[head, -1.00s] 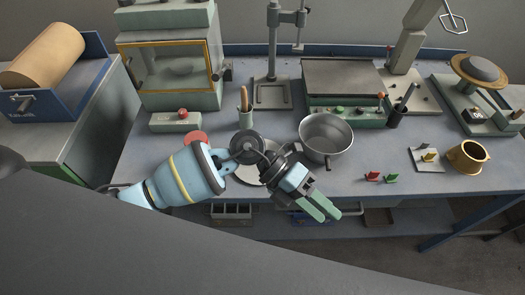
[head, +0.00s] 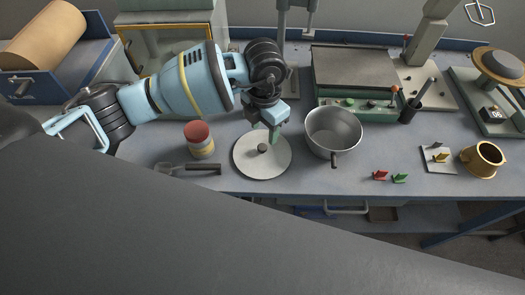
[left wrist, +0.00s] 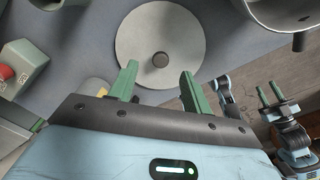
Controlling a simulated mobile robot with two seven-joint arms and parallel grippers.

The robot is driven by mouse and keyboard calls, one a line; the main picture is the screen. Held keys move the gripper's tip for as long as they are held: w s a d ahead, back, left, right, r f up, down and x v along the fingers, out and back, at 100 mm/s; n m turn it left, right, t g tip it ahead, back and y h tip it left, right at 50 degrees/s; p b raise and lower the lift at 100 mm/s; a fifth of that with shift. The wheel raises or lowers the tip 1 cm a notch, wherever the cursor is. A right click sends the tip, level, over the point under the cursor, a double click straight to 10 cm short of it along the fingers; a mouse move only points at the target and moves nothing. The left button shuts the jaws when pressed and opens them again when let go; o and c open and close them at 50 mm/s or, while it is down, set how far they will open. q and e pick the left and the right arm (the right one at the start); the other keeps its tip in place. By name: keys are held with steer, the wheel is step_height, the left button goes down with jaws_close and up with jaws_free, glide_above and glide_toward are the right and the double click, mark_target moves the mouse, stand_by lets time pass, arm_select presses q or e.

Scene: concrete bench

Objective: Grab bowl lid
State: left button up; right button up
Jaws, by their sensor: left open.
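The bowl lid is a flat pale grey disc (head: 246,160) with a dark round knob, lying on the bench left of the metal bowl (head: 333,125). My left gripper (head: 274,136) is open and empty above the lid's back edge, its fingers pointing down. In the left wrist view the lid (left wrist: 140,35) lies ahead of the two parted green fingertips (left wrist: 158,80), the knob between their lines and clear of them. My right gripper (left wrist: 270,92) shows small at the right of the left wrist view, its two green fingers apart; it is not in the head view.
Red and green clips (head: 390,177) and a brass cup (head: 482,158) are to the right. A green-based hot plate (head: 355,75) stands behind the bowl.

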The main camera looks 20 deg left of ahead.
mark_target(262, 147)
arm_select(q)
steer(key=shift+s+a+f, duration=0.1)
steer(key=shift+s+f, duration=0.1)
steer(key=shift+f, duration=1.3)
steer(key=shift+s+f, duration=0.2)
steer(key=shift+f, duration=1.3)
steer(key=c, duration=1.1)
jaws_close()
steer(key=shift+r, duration=0.1)
step_height(262, 147, up, 10)
steer(key=shift+p, duration=0.3)
